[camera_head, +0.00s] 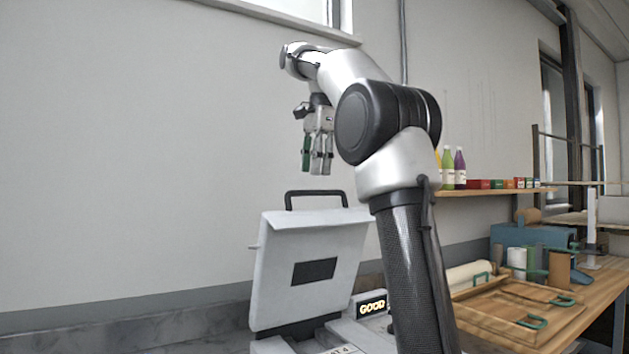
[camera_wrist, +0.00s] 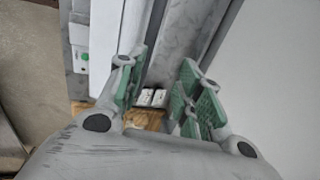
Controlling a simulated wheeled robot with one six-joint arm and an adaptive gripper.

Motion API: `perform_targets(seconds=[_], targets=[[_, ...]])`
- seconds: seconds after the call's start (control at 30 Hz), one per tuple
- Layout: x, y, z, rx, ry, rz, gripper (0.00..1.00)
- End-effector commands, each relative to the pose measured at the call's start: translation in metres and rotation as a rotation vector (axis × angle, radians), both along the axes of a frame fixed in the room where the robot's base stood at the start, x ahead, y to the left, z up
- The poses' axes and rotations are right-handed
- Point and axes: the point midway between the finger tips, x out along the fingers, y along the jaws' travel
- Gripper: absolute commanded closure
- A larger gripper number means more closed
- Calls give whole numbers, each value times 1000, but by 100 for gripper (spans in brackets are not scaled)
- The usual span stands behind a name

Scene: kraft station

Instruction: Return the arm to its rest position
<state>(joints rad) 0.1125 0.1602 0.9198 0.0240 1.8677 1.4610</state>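My gripper (camera_head: 316,170) hangs downward from my raised, bent arm, in front of the bare wall. It is above the raised lid of a grey machine and apart from it in the head view. In the wrist view my gripper (camera_wrist: 163,82) shows its two green-padded fingers spread, with a clear gap and nothing held between them. Small white pieces show far below, through the gap.
A wooden tray (camera_head: 490,312) with green handles lies on the bench at right. A shelf (camera_head: 480,192) holds bottles and small boxes. The left wall side is clear.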

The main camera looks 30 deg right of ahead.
Motion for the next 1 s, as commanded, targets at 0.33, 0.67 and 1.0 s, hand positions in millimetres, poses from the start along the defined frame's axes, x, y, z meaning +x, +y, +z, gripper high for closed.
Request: perform_targets(seconds=[0.33,0.67,1.0], targets=[[-3,0,10,0,2,-1,65],[-4,0,10,-1,2,3,65],[-67,20,-44,-101,-51,442,65]])
